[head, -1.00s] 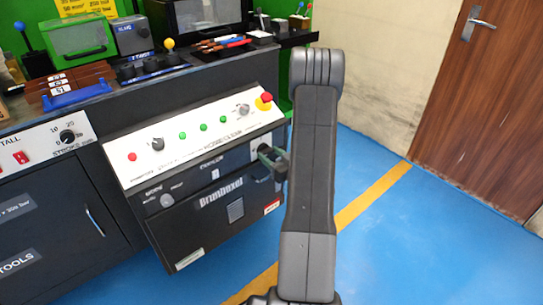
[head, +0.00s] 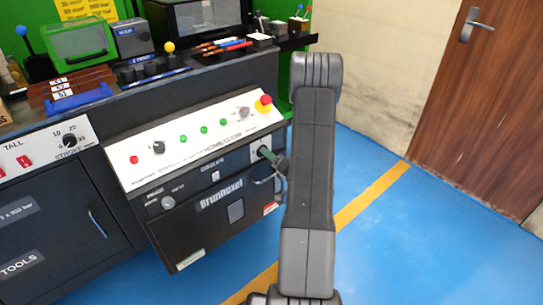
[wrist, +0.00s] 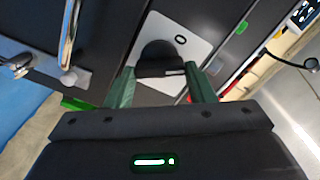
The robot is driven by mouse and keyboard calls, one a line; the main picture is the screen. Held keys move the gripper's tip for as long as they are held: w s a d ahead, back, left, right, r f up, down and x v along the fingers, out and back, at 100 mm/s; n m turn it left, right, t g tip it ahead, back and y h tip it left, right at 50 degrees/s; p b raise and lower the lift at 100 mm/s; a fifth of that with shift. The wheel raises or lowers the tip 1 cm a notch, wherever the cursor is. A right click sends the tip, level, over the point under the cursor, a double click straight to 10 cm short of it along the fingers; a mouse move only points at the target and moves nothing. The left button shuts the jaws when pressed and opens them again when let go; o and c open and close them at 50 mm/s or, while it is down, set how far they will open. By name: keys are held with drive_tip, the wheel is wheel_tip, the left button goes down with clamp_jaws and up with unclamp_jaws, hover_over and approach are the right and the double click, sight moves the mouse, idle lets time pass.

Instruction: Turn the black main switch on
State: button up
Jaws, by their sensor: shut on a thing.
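The black main switch (wrist: 158,54) is a dark round knob with a raised grip bar, on a light grey plate (wrist: 190,38) with a "0" mark beside it in the wrist view. A short white line shows on the bar near the right finger. My gripper (wrist: 160,76) has its two green fingers on either side of the bar and is shut on it. In the head view my gripper (head: 271,160) is at the right end of the machine's front panel, and it and my arm hide most of the switch.
The sloping control panel (head: 205,138) carries small buttons, knobs and a red emergency stop (head: 266,100) just above my gripper. In the wrist view a shiny metal bar handle (wrist: 70,35) is at the left. Blue floor (head: 420,230) is clear to the right.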

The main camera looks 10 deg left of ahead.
drive_tip(key=m+p, duration=0.2)
drive_tip(key=m, duration=0.4)
drive_tip(key=shift+f+m, duration=0.1)
drive_tip(key=shift+m, duration=0.2)
idle(0.5)
drive_tip(key=o, duration=1)
drive_tip(key=p+v, duration=0.2)
drive_tip(key=v, duration=1.1)
drive_tip(key=shift+s+d+p, duration=0.25)
drive_tip(key=shift+d+p, duration=0.05)
drive_tip(key=shift+p, duration=0.05)
drive_tip(key=shift+a, duration=0.1)
drive_tip(key=b+x, duration=0.2)
drive_tip(key=x, duration=1.1)
drive_tip(key=shift+w+a, duration=0.2)
drive_tip(key=shift+w, duration=0.1)
